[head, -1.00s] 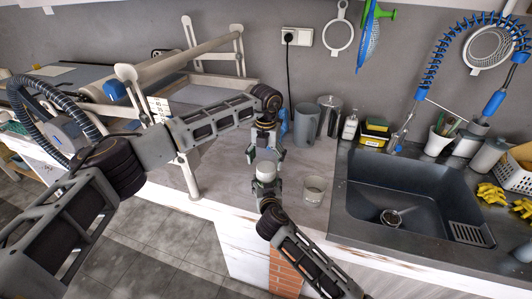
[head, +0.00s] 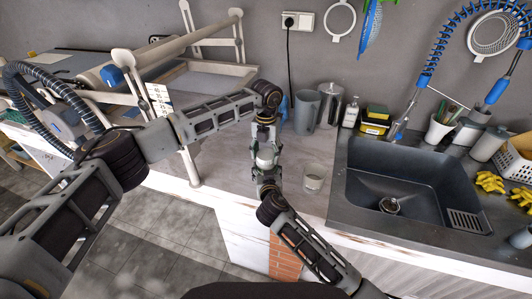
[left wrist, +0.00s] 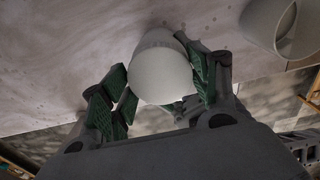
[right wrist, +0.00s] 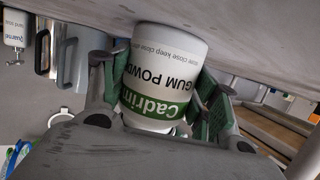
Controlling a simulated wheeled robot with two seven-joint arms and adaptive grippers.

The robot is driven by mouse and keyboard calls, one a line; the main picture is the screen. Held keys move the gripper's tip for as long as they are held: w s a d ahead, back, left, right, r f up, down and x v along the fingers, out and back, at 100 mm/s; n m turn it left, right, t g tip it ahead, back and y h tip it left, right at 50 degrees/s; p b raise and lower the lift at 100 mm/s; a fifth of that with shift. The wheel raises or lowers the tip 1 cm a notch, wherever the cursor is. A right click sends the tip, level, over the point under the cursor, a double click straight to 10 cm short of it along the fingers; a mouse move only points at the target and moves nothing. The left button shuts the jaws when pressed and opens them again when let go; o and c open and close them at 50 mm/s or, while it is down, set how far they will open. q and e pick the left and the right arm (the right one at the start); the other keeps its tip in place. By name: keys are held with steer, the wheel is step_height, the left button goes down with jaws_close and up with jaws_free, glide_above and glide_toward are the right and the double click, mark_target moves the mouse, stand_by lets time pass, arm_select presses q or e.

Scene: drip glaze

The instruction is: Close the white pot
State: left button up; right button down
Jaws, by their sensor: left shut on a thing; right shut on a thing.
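The white pot (right wrist: 165,70), with a green band and "GUM POWDER" lettering, is between the fingers of my right gripper (right wrist: 158,95) in the right wrist view. My right gripper is shut on it. In the left wrist view my left gripper (left wrist: 160,88) is shut on a smooth white round piece (left wrist: 160,65); I cannot tell whether it is the lid or the pot's upper part. In the head view the left gripper (head: 265,152) is directly above the right gripper (head: 266,172), and the two meet. The fingers hide the pot's rim there.
A clear cup (head: 314,178) stands on the counter just right of the grippers. A grey pitcher (head: 306,112) and a metal canister (head: 329,104) stand behind. The dark sink (head: 390,185) is to the right; a slab roller (head: 180,50) is at the left.

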arm_select(q)
steer(key=shift+c, duration=0.9)
steer(key=shift+m, duration=0.3)
steer(key=m, duration=0.3)
steer(key=shift+m, duration=0.3)
steer(key=m, duration=0.4)
steer(key=o, duration=1.2)
steer(key=shift+r, duration=0.15)
step_height(320, 180, up, 12)
steer(key=shift+f, duration=0.2)
